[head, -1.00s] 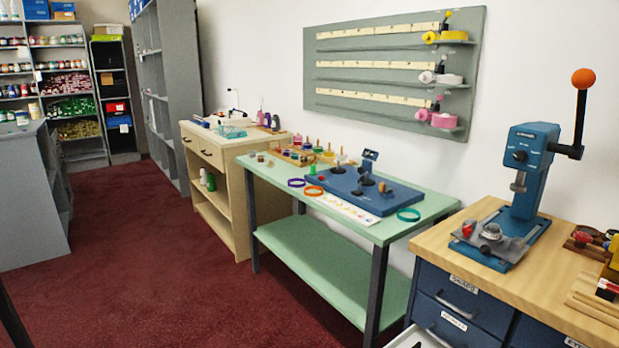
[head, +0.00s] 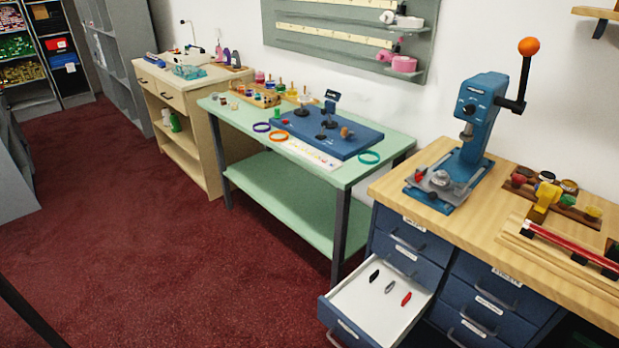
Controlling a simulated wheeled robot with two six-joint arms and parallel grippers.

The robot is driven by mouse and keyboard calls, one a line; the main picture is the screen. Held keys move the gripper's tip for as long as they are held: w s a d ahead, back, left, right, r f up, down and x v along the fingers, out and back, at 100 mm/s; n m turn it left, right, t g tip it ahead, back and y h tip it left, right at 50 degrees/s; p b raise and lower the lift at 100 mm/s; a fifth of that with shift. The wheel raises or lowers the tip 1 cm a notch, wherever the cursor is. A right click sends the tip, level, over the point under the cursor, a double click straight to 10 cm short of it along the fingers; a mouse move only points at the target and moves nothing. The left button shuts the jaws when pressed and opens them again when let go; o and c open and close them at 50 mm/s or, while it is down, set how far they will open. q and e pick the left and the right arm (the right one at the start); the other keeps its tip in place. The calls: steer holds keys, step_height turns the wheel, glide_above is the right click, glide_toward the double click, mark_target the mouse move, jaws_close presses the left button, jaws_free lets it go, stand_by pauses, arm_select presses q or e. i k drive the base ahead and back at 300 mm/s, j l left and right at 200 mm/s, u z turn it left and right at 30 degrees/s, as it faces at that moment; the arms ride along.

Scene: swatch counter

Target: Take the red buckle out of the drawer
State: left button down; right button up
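The drawer (head: 362,318) is pulled open from the blue cabinet at the lower right, with a white inside. The red buckle (head: 406,299) lies flat in it, on the right of a loose row of three. A grey buckle (head: 390,287) lies in the middle of the row and a black one (head: 374,276) on the left. The three are apart from each other. Neither of my grippers shows in the head view.
A blue press (head: 470,140) with an orange-knobbed lever stands on the wooden worktop above the drawer. A green table (head: 300,165) stands to the left. Other cabinet drawers (head: 480,312) are shut. The red carpet left of the open drawer is clear.

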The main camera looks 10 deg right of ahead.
mark_target(408, 298)
steer(key=z, duration=0.85)
